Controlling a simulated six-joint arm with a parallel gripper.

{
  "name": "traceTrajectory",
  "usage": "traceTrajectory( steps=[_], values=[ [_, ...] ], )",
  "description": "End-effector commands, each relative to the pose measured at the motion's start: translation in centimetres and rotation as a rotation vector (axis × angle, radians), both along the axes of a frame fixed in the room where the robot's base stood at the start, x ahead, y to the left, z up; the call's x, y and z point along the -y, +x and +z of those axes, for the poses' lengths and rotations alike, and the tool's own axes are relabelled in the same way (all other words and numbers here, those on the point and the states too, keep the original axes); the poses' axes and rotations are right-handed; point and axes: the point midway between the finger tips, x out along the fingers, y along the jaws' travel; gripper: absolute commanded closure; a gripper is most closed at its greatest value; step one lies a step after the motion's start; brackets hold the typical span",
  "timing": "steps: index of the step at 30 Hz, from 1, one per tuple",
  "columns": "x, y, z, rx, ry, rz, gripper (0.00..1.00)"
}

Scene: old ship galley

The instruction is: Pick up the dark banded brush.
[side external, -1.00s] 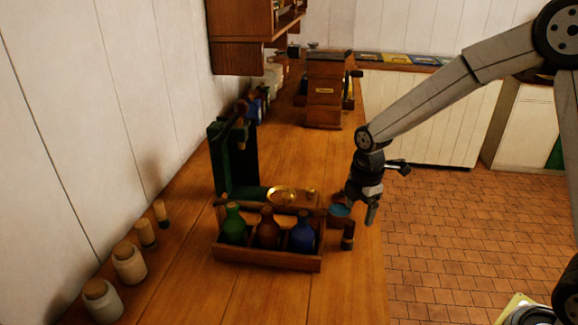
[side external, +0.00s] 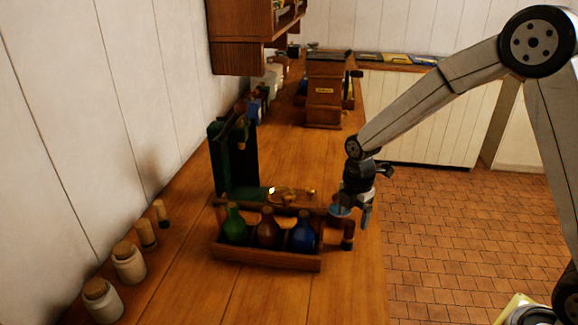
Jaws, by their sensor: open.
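A small dark upright cylinder with a lighter band (side external: 348,236), which looks like the dark banded brush, stands on the wooden counter just right of the bottle crate. My gripper (side external: 352,209) is open and points down, close to the cylinder's top in the picture and a little behind or above it. I cannot tell the exact gap. Nothing shows between the fingers.
A blue round item (side external: 339,210) is partly hidden by my gripper. A green stand (side external: 232,160) with brass parts is behind the crate. The counter's right edge is close.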

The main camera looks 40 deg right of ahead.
Motion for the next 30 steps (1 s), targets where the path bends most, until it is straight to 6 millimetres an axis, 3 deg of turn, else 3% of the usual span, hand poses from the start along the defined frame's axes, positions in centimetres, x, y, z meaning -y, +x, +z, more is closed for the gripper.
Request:
traceTrajectory(
  steps=[8, 18, 30],
  values=[
    [-0.1, 0.0, -1.2, -0.002, 0.000, 0.000, 0.18],
    [-0.3, 0.1, -4.6, -0.002, 0.000, -0.001, 0.18],
    [-0.3, 0.1, -5.2, 0.001, 0.000, -0.001, 0.18]
  ],
)
